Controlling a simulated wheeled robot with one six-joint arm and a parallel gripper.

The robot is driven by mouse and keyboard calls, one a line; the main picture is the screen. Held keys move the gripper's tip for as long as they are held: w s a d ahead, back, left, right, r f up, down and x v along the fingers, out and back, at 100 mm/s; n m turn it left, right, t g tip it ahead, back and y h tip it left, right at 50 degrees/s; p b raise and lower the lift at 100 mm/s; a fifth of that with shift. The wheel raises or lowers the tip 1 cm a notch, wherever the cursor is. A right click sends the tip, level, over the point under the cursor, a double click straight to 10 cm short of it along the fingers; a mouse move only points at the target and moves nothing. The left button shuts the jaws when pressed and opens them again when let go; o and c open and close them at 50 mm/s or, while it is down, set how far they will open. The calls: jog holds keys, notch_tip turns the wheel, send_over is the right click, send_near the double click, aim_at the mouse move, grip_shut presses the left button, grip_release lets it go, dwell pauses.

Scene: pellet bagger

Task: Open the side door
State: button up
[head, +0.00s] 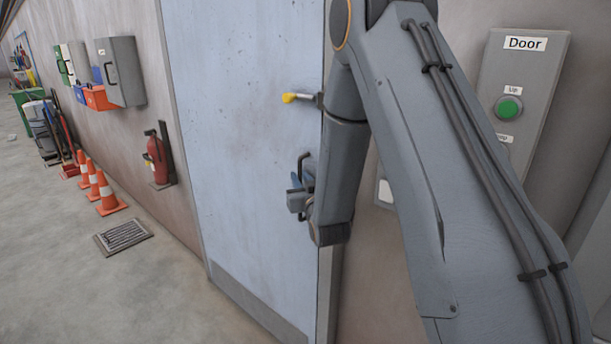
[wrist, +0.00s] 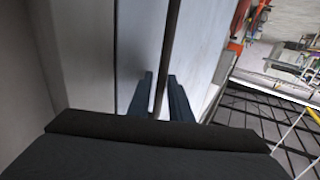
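The side door (head: 235,130) is a light blue-grey panel in the wall, and I cannot tell whether it is fully closed. A lever with a yellow grip (head: 290,98) sticks out near its right edge, roughly level. Below it is a dark pull bar (head: 303,160), partly hidden by my gripper. My gripper (head: 298,190) is at the door beside this bar. In the wrist view my two fingers (wrist: 160,90) point at the door, apart, with the dark bar (wrist: 170,40) running between them. A gap shows beside the bar, so the gripper looks open around it.
A panel marked Door with a green button (head: 508,108) is on the wall at right. A fire extinguisher (head: 157,158) hangs left of the door. Orange cones (head: 107,195) and a floor grate (head: 123,236) are farther left. The floor before the door looks clear.

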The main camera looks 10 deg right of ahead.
jog(key=shift+w, duration=0.2)
jog(key=shift+c, duration=0.2)
grip_shut()
